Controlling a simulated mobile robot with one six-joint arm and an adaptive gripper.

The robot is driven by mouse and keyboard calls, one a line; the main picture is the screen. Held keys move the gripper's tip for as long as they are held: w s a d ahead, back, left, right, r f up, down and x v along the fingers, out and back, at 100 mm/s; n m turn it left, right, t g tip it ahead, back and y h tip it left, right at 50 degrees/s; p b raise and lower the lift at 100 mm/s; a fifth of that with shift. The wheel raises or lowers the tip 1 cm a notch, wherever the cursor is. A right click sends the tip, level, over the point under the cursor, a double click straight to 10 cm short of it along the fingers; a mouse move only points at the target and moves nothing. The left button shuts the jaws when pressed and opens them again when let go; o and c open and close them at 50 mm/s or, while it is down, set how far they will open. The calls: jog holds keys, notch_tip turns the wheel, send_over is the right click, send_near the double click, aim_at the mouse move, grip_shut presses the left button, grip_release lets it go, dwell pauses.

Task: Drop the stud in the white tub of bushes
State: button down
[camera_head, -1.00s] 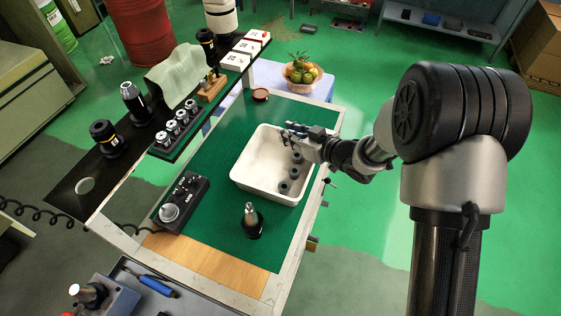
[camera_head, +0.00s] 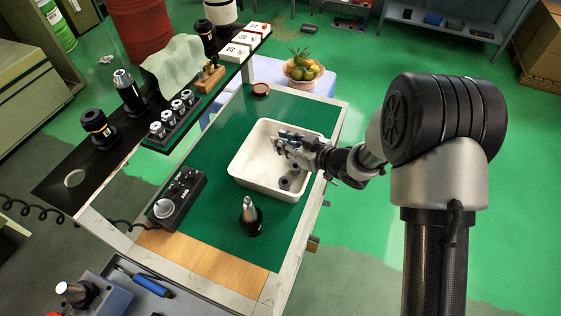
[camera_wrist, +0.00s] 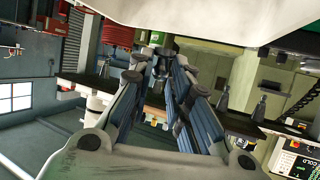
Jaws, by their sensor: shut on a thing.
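The white tub (camera_head: 254,184) stands on the green mat, with several dark grey bushes (camera_head: 285,184) at its right side inside. My gripper (camera_head: 281,141) reaches in from the right over the tub's far part, its fingers pointing left. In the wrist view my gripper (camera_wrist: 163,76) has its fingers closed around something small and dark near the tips. I take this to be the stud, but the fingers hide most of it and its shape is unclear. In the head view the fingers cover it. My gripper also hides some of the bushes.
A dark tool holder (camera_head: 250,216) stands in front of the tub. A raised black shelf (camera_head: 75,178) with tooling runs along the left. A small red-brown dish (camera_head: 261,89) sits behind the tub.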

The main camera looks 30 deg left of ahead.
jog(key=c, duration=1.4)
grip_release()
jog(key=v, duration=1.2)
jog(key=shift+r, duration=0.1)
